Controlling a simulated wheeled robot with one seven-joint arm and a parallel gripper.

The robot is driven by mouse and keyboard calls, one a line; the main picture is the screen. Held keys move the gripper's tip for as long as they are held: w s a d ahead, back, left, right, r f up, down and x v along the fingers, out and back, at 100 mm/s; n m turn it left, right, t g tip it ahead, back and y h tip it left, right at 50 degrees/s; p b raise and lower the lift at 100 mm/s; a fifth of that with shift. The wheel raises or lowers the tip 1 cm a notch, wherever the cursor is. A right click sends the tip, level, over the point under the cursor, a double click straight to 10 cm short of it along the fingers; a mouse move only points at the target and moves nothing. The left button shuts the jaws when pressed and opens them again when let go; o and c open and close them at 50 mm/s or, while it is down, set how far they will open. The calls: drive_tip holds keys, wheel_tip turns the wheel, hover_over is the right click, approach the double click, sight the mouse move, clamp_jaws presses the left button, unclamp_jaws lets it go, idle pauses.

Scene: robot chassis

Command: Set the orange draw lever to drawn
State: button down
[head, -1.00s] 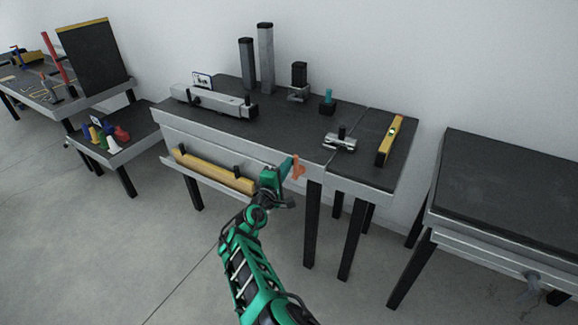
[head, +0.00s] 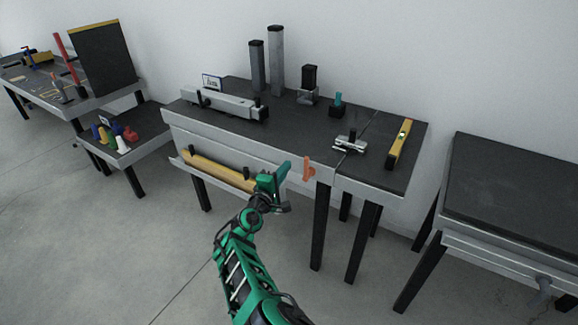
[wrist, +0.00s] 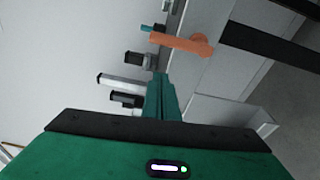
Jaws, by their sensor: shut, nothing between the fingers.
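The orange draw lever (head: 309,168) is on the front edge of the middle bench, near its right end, and points upward from its pivot. In the wrist view the lever (wrist: 178,42) lies just beyond the fingertips, with its round hub at the right. My green gripper (head: 284,170) is shut and empty, just left of the lever in the head view, with a small gap between them. In the wrist view its fingers (wrist: 160,82) are together and apart from the lever.
A yellow bar (head: 215,170) lies on a ledge along the bench front, left of my gripper. On the bench top (head: 290,125) stand grey posts, a metal clamp (head: 351,144) and a yellow level (head: 398,144). Another table (head: 510,180) stands at the right. Open floor lies in front.

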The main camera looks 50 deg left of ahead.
drive_tip(key=v, duration=0.6)
drive_tip(key=shift+f, duration=0.1)
idle(0.4)
